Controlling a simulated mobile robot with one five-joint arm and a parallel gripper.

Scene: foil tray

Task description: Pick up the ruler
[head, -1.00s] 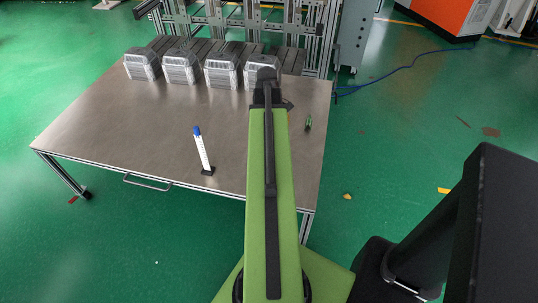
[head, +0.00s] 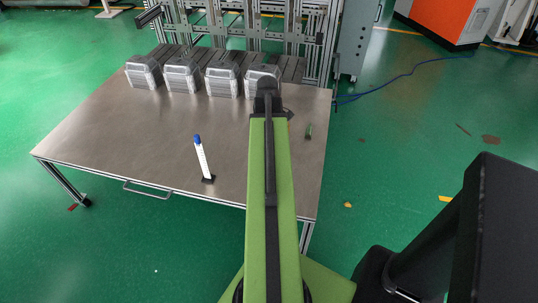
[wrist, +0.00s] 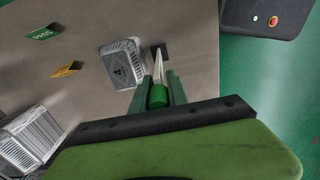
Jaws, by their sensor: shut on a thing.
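My gripper (wrist: 159,90) shows in the wrist view with its green fingers closed on a round green-capped piece (wrist: 158,97). A narrow white body (wrist: 158,65) runs from the cap toward a small black base on the table, and it looks like a marker. I cannot tell whether it touches that base. In the head view my arm hides the gripper. A white upright piece with a blue top and dark marks (head: 202,160) stands in a black base, apart from my arm. I cannot make out a clear ruler in either view.
The metal table (head: 110,130) has several foil trays (head: 182,77) along its back. A foil tray (wrist: 123,64) is close left of my gripper. A green card (wrist: 43,32) and a yellow card (wrist: 67,69) lie farther left.

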